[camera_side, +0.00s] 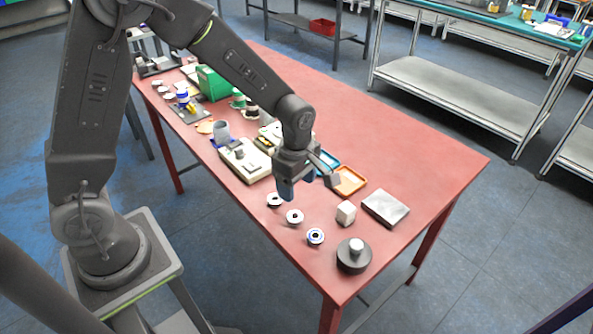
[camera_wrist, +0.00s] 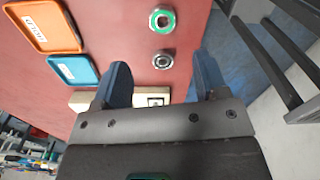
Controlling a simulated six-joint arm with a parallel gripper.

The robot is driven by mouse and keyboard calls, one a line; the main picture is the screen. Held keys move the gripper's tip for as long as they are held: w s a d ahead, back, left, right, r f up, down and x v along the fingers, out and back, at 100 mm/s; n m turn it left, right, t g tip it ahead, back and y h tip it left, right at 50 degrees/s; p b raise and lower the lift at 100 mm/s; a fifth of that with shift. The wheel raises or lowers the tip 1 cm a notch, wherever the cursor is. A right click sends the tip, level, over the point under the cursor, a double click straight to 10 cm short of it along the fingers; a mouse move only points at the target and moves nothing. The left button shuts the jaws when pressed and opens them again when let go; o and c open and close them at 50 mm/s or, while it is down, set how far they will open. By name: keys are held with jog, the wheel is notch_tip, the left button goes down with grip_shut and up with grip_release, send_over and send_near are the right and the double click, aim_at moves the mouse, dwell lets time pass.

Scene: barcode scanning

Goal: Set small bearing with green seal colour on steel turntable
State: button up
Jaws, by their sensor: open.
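A small bearing with a green seal (camera_wrist: 162,12) lies flat on the red table at the top of the wrist view. By its place in the row it appears to be the middle bearing (camera_side: 294,216) in the side view, where its seal colour is unclear. A dark round base with a pale steel cylinder on top (camera_side: 354,259) stands at the near table end; I cannot tell if it is the steel turntable. My gripper (camera_side: 283,190) is open and empty above the table, behind the row; its two blue fingers (camera_wrist: 163,80) also show in the wrist view.
A grey-sealed bearing (camera_wrist: 163,60) and a blue-ringed bearing (camera_side: 315,237) share the row. A pale block (camera_side: 346,212) and a flat grey box (camera_side: 386,207) lie to the right. Orange (camera_wrist: 48,26) and blue (camera_wrist: 73,70) trays lie near my gripper. The far table end is cluttered.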

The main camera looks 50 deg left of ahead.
jog(key=s+a+r+m+t, duration=0.1)
jog(key=s+r+m, duration=0.35)
jog(key=r, duration=0.35)
jog(key=s+a+r+m+t, duration=0.1)
jog(key=s+r+m+t, duration=0.15)
jog(key=r+m, duration=0.35)
jog(key=s+r+m+t, duration=0.2)
jog(key=s+r+m, duration=0.3)
jog(key=s+m, duration=0.4)
jog(key=shift+s+a+r, duration=0.15)
jog(key=shift+s+a, duration=0.15)
jog(key=shift+a, duration=0.1)
jog(key=shift+o, duration=0.5)
jog(key=shift+s+m, duration=0.3)
jog(key=shift+m, duration=0.05)
jog(key=shift+w, duration=0.1)
